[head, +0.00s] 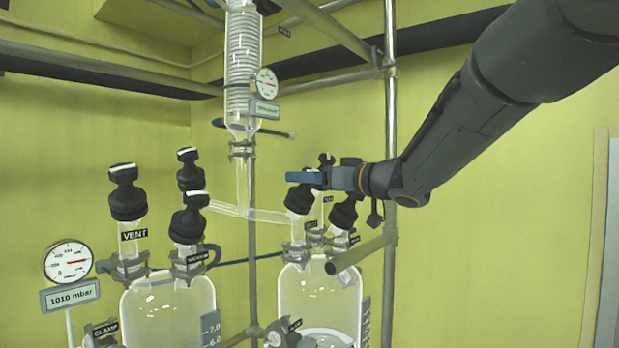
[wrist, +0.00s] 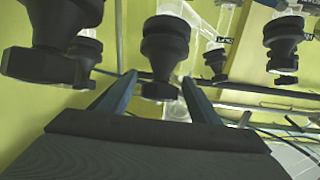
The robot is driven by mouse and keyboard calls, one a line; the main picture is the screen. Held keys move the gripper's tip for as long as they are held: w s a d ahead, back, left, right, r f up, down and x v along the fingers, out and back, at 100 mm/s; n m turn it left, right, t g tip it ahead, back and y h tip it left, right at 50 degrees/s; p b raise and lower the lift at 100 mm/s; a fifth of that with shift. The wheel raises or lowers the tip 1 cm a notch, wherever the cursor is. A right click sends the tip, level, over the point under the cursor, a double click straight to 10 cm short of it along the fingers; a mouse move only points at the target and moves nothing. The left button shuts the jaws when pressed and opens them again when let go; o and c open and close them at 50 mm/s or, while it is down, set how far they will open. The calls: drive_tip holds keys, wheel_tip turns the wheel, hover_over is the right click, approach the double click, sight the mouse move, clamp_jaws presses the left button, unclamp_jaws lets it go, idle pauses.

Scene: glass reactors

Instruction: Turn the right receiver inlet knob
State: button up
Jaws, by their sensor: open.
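The right receiver (head: 318,290) is a glass vessel with several black knobs on top. Its front-left knob (head: 299,200) stands just under the blue fingers of my gripper (head: 303,178). Another knob (head: 344,214) is to the right and a further one (head: 326,160) is behind. The small labels are too blurred to read surely, so I cannot tell which is the inlet. In the wrist view, my gripper (wrist: 158,100) is open, with a black knob (wrist: 165,52) showing between its two blue fingers. I cannot tell whether they touch it.
The left receiver (head: 168,305) carries knobs labelled VENT (head: 126,195) and VACUUM (head: 190,220). A metal post (head: 390,130) and a horizontal bar (head: 360,252) stand close to my gripper. A glass condenser (head: 242,60) hangs above. More knobs (wrist: 65,30) crowd the wrist view.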

drive_tip(key=c, duration=1.1)
drive_tip(key=shift+o, duration=0.2)
drive_tip(key=shift+n, duration=0.3)
drive_tip(key=shift+n+g+y+p, duration=0.9)
drive_tip(key=shift+n+g+p, duration=0.2)
drive_tip(key=shift+n+g, duration=0.1)
drive_tip(key=n+g+y+p, duration=0.1)
drive_tip(key=n+g, duration=0.1)
drive_tip(key=n, duration=0.1)
drive_tip(key=n+g+p, duration=0.1)
drive_tip(key=n+g, duration=0.2)
drive_tip(key=shift+g+y, duration=0.3)
drive_tip(key=shift+y, duration=0.1)
drive_tip(key=n+g, duration=0.5)
drive_tip(key=shift+f+n+g+h, duration=0.1)
drive_tip(key=shift+n+g+h, duration=0.2)
drive_tip(key=shift+n, duration=0.1)
drive_tip(key=shift+s+n+g+h+p, duration=0.1)
drive_tip(key=shift+n+g+h+p, duration=0.2)
drive_tip(key=shift+n+g+h, duration=0.5)
drive_tip(key=shift+n+g+h+p, duration=0.3)
drive_tip(key=shift+n+g, duration=0.7)
drive_tip(key=shift+n, duration=0.3)
